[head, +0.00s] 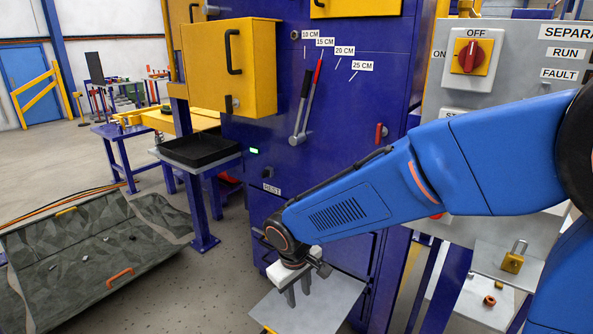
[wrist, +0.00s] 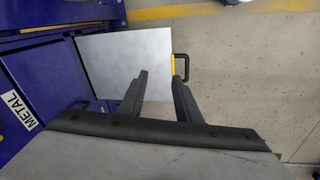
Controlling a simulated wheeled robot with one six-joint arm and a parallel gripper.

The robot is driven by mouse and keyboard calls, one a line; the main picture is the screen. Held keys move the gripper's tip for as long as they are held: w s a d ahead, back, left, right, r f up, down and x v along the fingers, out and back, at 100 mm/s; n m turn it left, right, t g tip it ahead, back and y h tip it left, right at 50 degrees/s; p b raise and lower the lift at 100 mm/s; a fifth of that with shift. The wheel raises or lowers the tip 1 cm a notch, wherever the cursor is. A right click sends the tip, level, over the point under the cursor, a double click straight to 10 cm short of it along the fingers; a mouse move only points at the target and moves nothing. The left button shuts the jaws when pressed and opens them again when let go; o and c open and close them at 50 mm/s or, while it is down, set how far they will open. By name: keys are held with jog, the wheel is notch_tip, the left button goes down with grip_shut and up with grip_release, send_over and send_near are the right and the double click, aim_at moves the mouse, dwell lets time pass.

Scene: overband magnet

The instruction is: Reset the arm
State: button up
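My gripper (head: 298,298) hangs at the end of my blue arm, pointing down above a grey metal plate at the foot of the blue machine. In the wrist view my gripper (wrist: 158,77) has its two dark fingers apart with nothing between them, so it is open and empty. The grey plate (head: 325,312) also shows beyond the fingertips in the wrist view (wrist: 120,55), with a dark handle at its right edge. I cannot tell how far above the plate the fingertips are.
My arm passes in front of the grey control panel (head: 433,95) with its red rotary switch (head: 469,56). The blue machine (head: 260,120) carries a lever with a red grip (head: 317,75) beside the centimetre labels.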

jog(key=s+d+r+m+t+y, duration=0.1)
jog(key=s+d+r+m, duration=0.35)
jog(key=d, duration=0.75)
jog(key=s+d+r+m+t, duration=0.15)
jog(key=s+d+r, duration=0.45)
jog(key=d, duration=0.6)
jog(key=s+d+r+m, duration=0.2)
jog(key=s+d, duration=0.2)
jog(key=s, duration=0.2)
jog(key=shift+s+d, duration=0.25)
jog(key=shift+d, duration=0.1)
